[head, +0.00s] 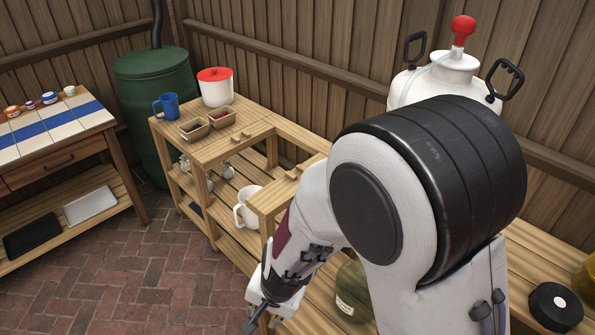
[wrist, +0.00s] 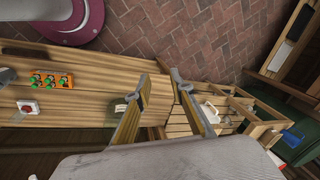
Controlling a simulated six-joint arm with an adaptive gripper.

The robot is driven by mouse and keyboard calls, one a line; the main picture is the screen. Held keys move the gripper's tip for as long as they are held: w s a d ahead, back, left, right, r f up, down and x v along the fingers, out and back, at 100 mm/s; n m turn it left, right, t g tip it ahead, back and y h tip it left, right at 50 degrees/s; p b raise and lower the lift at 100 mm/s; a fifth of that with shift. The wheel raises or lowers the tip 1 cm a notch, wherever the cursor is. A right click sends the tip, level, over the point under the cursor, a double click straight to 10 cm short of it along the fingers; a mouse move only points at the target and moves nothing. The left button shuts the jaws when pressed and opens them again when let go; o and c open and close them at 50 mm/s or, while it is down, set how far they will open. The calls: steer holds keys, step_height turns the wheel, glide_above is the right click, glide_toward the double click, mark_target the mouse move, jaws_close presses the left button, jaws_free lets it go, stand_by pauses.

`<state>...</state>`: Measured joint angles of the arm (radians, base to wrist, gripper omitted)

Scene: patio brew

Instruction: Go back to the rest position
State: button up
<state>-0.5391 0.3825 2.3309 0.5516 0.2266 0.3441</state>
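My gripper (head: 262,312) is low in the head view, beside the wooden bench, with my arm reaching down to it from the right. In the wrist view my gripper (wrist: 160,80) shows two fingers apart with a gap between the tips. Nothing is held between them. Wooden bench boards lie beyond the fingers, and I cannot tell how far off they are. The task names no object.
A white pitcher (head: 246,207) stands on the lower bench level. A blue mug (head: 166,106), small boxes and a red-lidded pot (head: 216,88) are on the shelf top. A green glass jug (head: 352,290) is close behind my arm. The brick floor (head: 150,265) is clear.

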steer(key=s+d+r+n+t+h, duration=0.1)
steer(key=s+d+r, duration=0.5)
steer(key=d+r, duration=0.6)
steer(key=s+d+r+n+t+h, duration=0.1)
steer(key=s+d+r, duration=0.5)
steer(key=d+r, duration=0.6)
steer(key=shift+r+n+t+h, duration=0.3)
steer(key=shift+r+n+t, duration=0.4)
steer(key=shift+n+t, duration=0.25)
steer(key=shift+d, duration=0.1)
steer(key=shift+c, duration=0.3)
jaws_close()
